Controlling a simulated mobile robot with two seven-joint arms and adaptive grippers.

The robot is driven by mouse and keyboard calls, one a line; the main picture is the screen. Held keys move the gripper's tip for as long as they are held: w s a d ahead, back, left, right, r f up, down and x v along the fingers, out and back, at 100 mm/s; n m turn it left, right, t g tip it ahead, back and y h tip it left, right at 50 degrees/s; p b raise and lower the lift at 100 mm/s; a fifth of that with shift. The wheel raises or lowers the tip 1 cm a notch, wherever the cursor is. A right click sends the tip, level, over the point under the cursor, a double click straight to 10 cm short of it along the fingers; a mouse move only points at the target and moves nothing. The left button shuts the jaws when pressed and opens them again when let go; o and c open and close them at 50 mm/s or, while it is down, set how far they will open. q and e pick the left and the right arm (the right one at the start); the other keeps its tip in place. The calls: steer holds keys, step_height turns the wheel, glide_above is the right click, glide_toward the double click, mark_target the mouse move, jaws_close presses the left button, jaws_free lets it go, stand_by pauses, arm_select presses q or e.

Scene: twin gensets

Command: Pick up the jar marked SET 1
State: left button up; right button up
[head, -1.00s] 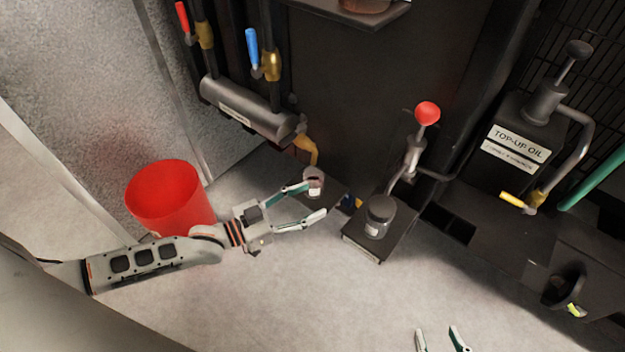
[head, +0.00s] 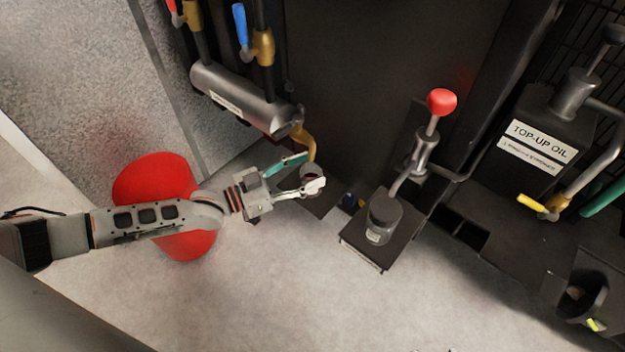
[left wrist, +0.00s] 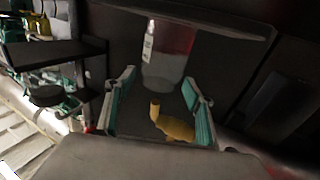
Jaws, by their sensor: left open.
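A small clear jar (head: 308,171) with reddish contents stands on a dark pad under a yellow spout. It also shows in the left wrist view (left wrist: 168,60) with a pale label, too small to read. My left gripper (head: 312,172) is open, its fingers on either side of the jar, partly hiding it in the head view; contact cannot be told. In the left wrist view the left gripper (left wrist: 160,80) has the jar between its fingers. A second, dark jar (head: 383,218) with a label stands on a stand to the right; its marking is unreadable. My right gripper is not in view.
The yellow spout (head: 307,143) hangs close over the jar and also shows in the left wrist view (left wrist: 172,126). A red bucket (head: 150,185) is behind my left arm. A red-knobbed hand pump (head: 425,150) stands by the dark jar. The floor in front is clear.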

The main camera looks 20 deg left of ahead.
arm_select(q)
steer(key=shift+w+d, duration=0.35)
steer(key=shift+d, duration=0.05)
steer(key=shift+w+d, duration=0.1)
steer(key=shift+w, duration=0.05)
steer(key=c, duration=1.2)
steer(key=shift+c, duration=0.8)
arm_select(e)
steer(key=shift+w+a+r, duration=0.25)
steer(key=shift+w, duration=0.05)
arm_select(q)
steer(key=shift+r, duration=0.15)
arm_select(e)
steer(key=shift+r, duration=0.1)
